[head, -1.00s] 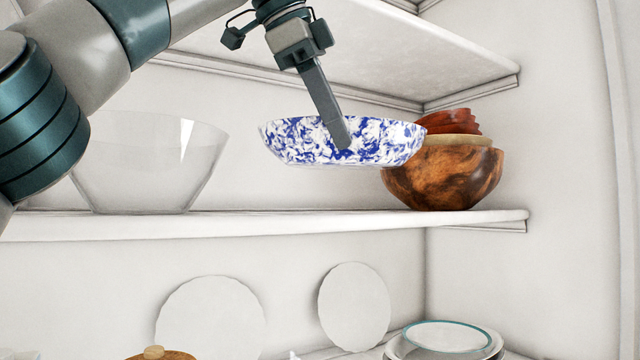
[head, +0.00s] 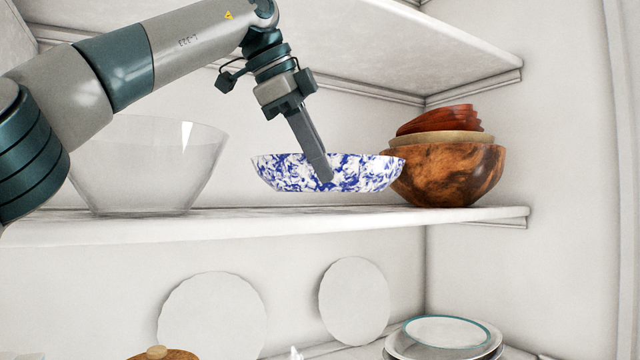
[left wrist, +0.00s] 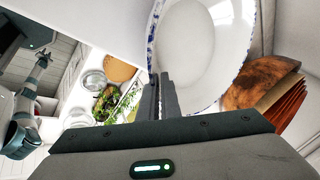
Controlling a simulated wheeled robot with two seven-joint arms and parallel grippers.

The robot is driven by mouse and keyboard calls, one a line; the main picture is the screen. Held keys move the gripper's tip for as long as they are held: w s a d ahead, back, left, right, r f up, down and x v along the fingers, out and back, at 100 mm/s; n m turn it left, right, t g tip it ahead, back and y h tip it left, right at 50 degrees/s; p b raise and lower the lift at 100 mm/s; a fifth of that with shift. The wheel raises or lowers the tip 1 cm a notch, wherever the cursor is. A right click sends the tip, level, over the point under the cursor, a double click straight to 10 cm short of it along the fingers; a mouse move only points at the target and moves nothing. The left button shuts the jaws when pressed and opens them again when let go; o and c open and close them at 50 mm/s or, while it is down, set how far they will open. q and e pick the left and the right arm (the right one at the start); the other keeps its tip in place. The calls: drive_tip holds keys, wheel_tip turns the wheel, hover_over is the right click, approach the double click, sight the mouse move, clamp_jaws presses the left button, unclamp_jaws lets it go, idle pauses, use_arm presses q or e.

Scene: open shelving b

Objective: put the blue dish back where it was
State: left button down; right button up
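The blue dish (head: 280,174) is a shallow bowl with blue and white marbling. In the head view it hangs level a little above the middle shelf (head: 240,227), between a glass bowl and a stack of wooden bowls. My left gripper (head: 325,174) reaches down from above and is shut on the near rim of the dish. In the left wrist view the dish's white inside (left wrist: 195,50) shows beyond the fingers (left wrist: 160,95), which pinch its blue-edged wall.
A clear glass bowl (head: 150,170) stands on the shelf to the left, behind my arm. Wooden bowls (head: 450,172) are stacked close on the right, near the dish's edge. The upper shelf (head: 420,50) overhangs. White plates (head: 354,300) stand on the level below.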

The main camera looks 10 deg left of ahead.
use_arm(q)
drive_tip(key=shift+a+f+p, duration=0.1)
drive_tip(key=shift+f+p, duration=0.2)
drive_tip(key=shift+f, duration=1.4)
drive_tip(key=c, duration=2)
unclamp_jaws()
drive_tip(key=shift+f, duration=0.1)
drive_tip(key=shift+s, duration=0.1)
drive_tip(key=shift+s+a+r, duration=0.15)
drive_tip(key=shift+r, duration=0.35)
drive_tip(key=b+v, duration=0.1)
drive_tip(key=v, duration=0.5)
drive_tip(key=shift+r+b, duration=0.15)
drive_tip(key=shift+b, duration=0.15)
drive_tip(key=shift+s, duration=0.1)
